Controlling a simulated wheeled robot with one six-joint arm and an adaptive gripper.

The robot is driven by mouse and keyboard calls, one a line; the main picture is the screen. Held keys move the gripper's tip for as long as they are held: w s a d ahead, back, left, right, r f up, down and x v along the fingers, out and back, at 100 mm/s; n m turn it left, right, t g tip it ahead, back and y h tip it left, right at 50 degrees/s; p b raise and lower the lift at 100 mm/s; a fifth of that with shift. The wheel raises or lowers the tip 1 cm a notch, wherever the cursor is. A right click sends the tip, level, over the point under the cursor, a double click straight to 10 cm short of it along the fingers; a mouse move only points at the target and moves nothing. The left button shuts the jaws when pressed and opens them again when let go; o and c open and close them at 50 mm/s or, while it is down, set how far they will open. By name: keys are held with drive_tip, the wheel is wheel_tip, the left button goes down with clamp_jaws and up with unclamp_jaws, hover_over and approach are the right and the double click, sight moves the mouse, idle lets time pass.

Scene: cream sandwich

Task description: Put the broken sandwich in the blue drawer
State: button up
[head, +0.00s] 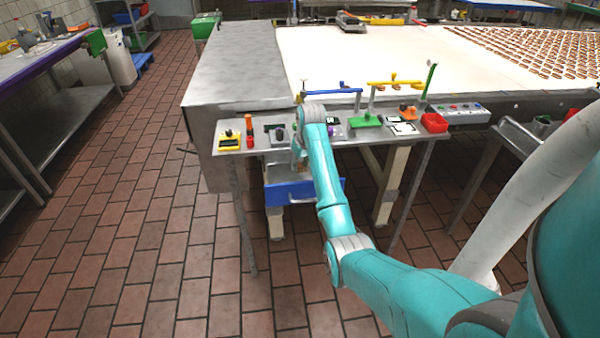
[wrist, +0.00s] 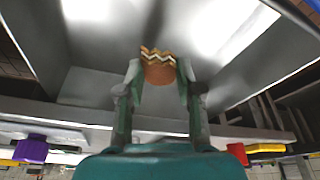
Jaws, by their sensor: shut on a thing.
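The broken sandwich (wrist: 160,72), a brown half with a jagged zigzag edge, is between the fingertips of my gripper (wrist: 159,82) in the wrist view. My gripper is shut on it. The wrist view shows bare grey metal walls and floor of the drawer (wrist: 95,85) around and beyond the sandwich. I cannot tell whether the sandwich touches the floor.
Table legs flank the drawer. The tiled floor at left is clear.

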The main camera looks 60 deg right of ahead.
sight(302, 168)
drive_tip(key=shift+f, duration=1.8)
drive_tip(key=shift+f, duration=0.15)
drive_tip(key=o, duration=0.7)
drive_tip(key=shift+o, duration=0.2)
drive_tip(key=v, duration=1.2)
drive_tip(key=shift+d, duration=0.1)
